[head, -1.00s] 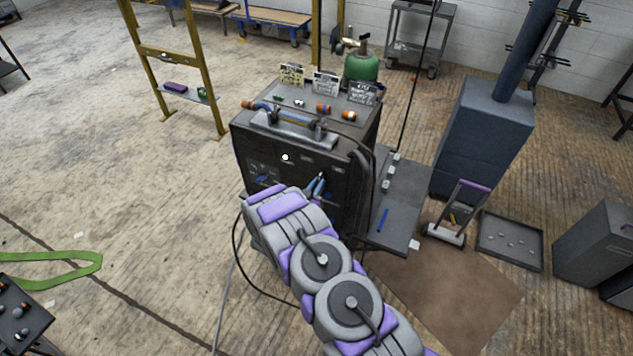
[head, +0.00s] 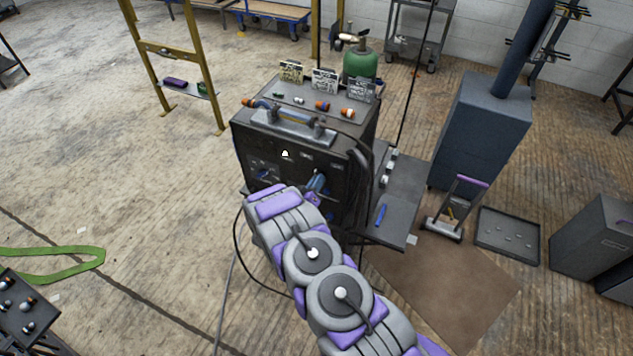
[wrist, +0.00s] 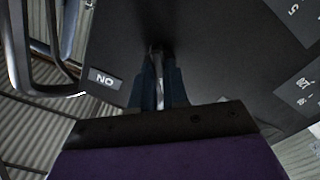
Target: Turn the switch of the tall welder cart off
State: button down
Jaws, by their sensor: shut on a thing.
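The tall welder cart (head: 345,195) is a dark box on legs or a base that I cannot make out, in the middle of the head view. Its dark front panel fills much of the wrist view (wrist: 215,50). My gripper (head: 318,186) is at the right part of that front panel. In the wrist view my gripper's dark blue fingers (wrist: 158,88) are shut on a thin, light switch lever (wrist: 157,65) that stands out from the panel. An upside-down "ON" label (wrist: 104,79) is left of the fingers. The switch's base is in shadow.
A handle (head: 292,128), orange-ended connectors and small cards are on top of the cart. A green gas cylinder (head: 360,64) is behind it. A side shelf (head: 395,215) with a blue pen juts out at right. Cables hang beside the cart.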

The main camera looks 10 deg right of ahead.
jog(key=shift+w+a+r, duration=0.15)
jog(key=shift+a+r, duration=0.05)
dwell(0.3)
jog(key=c, duration=1.3)
grip_release()
jog(key=shift+f, duration=0.15)
jog(key=shift+o, duration=0.9)
jog(key=p+v, duration=0.1)
jog(key=v, duration=1.6)
jog(key=shift+a, duration=0.2)
